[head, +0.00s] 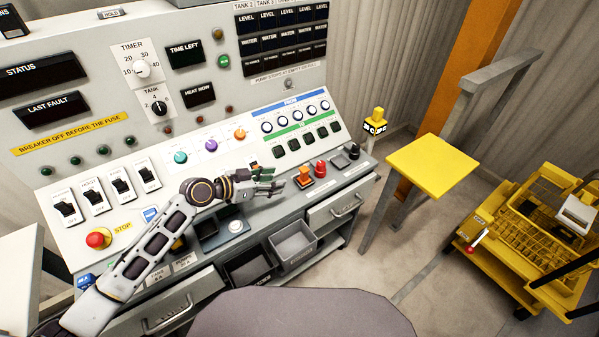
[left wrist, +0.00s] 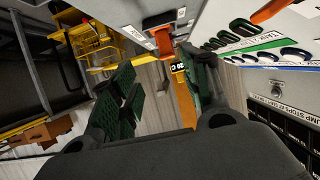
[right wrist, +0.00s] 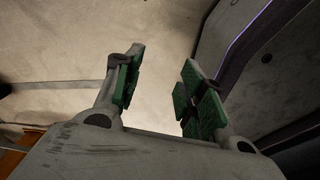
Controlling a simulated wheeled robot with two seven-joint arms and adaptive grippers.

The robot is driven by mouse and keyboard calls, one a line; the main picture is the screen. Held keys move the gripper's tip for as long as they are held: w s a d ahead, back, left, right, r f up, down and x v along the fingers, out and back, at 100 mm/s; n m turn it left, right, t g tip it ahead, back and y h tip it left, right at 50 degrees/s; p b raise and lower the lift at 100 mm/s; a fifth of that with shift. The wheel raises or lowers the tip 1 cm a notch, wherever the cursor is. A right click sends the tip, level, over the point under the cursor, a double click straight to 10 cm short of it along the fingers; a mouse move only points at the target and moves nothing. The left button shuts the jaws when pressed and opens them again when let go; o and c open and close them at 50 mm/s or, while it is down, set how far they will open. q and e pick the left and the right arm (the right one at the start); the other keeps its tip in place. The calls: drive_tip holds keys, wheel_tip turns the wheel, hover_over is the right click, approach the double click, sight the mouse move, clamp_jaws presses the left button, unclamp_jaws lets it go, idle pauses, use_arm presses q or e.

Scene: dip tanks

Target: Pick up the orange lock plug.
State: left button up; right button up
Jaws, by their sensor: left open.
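The orange lock plug (head: 304,174) stands upright on the narrow ledge at the console's front, right of my left gripper. My left gripper (head: 279,181) is open and empty, just left of the plug and apart from it. In the left wrist view an orange-red piece, likely the plug (left wrist: 163,41), shows beyond and between the open fingers (left wrist: 157,75). My right gripper (right wrist: 160,65) is open and empty over bare floor in the right wrist view; it is not in the head view.
A red plug (head: 320,168) stands close to the right of the orange one, and a dark piece (head: 353,152) farther right. A yellow-topped stand (head: 433,165) and yellow cart (head: 530,215) are to the right.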

sight(301, 173)
use_arm(q)
drive_tip(key=shift+w+a+r, duration=0.15)
drive_tip(key=shift+w+r, duration=0.2)
use_arm(e)
drive_tip(key=shift+w+a, duration=0.25)
drive_tip(key=shift+a, duration=0.15)
drive_tip(key=shift+a, duration=0.1)
use_arm(q)
drive_tip(key=x, duration=0.7)
drive_tip(key=shift+r, duration=0.1)
drive_tip(key=shift+x, duration=0.85)
use_arm(e)
drive_tip(key=shift+s+a, duration=0.15)
drive_tip(key=shift+s, duration=0.35)
